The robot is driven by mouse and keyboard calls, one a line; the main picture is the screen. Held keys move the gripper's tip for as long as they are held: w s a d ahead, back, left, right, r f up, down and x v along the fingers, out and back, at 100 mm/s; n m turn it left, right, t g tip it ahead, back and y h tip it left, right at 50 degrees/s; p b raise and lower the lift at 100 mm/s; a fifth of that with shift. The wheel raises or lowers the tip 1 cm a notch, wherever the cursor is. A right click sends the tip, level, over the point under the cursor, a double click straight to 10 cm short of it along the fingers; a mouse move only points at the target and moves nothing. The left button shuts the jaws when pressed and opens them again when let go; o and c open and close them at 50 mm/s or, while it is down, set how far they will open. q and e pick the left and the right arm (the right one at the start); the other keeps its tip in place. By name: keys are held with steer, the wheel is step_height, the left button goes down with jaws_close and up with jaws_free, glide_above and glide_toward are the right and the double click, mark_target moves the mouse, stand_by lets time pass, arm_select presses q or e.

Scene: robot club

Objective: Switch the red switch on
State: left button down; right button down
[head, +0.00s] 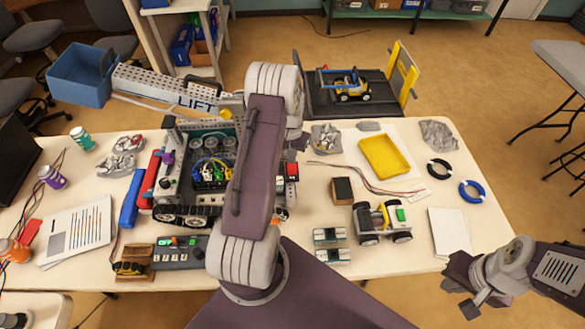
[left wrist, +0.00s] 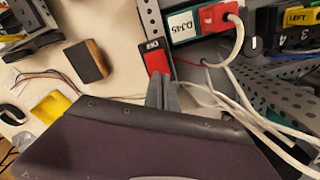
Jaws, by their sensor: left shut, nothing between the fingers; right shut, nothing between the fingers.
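The red switch (left wrist: 160,60) is a red rocker in a black plate with a small white label, on the side of the robot model. In the head view a small red patch (head: 292,169) at the model's right edge seems to be it. My left gripper (left wrist: 163,92) is shut and empty, its tips close to the switch's lower end; whether they touch I cannot tell. In the head view my left arm mostly hides that gripper. My right gripper (head: 474,289) is shut and empty at the lower right, off the table's edge. Which way the rocker is tilted is unclear.
A red plug (left wrist: 218,16) and white cables hang beside the switch. A control box (head: 180,252) is at the front left.

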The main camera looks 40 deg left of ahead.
arm_select(q)
steer(key=shift+f+b, duration=0.65)
steer(key=shift+f, duration=0.3)
stand_by(0.3)
step_height(320, 180, up, 7)
steer(key=p, duration=0.5)
steer(key=shift+r+p, duration=0.1)
steer(key=shift+p, duration=0.25)
